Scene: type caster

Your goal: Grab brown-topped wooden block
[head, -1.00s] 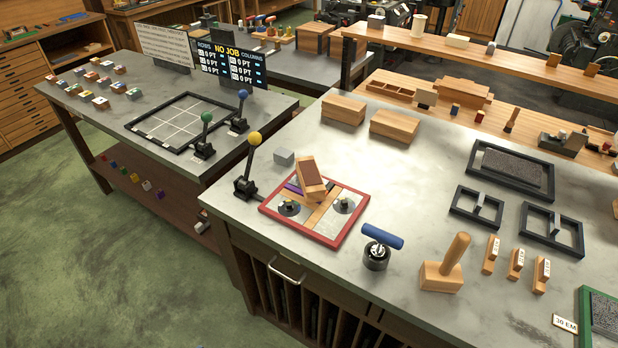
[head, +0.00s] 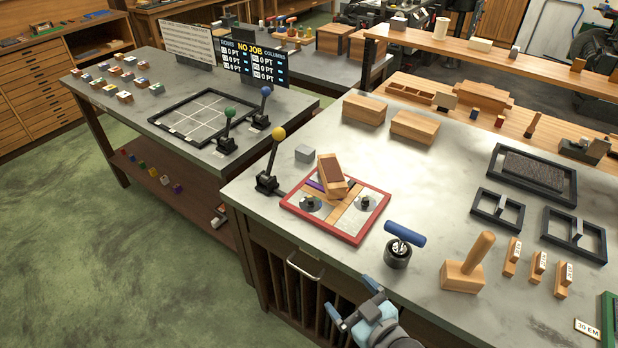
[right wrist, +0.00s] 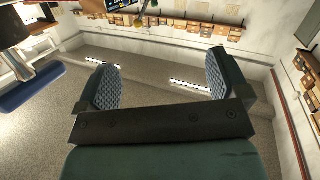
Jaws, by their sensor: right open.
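The brown-topped wooden block (head: 332,172) stands tilted on the red-framed board (head: 345,234) on the near workbench, its brown face turned up. My right gripper (head: 352,306) is at the bottom of the head view, in front of the bench's front edge, below and to the right of the board. In the right wrist view its two padded fingers (right wrist: 163,82) are spread wide with nothing between them. The block is not clearly seen in the wrist view. My left gripper is not in view.
A yellow-knobbed lever (head: 272,160) and a small grey block (head: 305,153) stand left of the board. A blue-handled tool (head: 404,240) stands right of it, with a wooden mallet-like piece (head: 467,262) beyond. Two plain wooden blocks (head: 414,126) lie behind.

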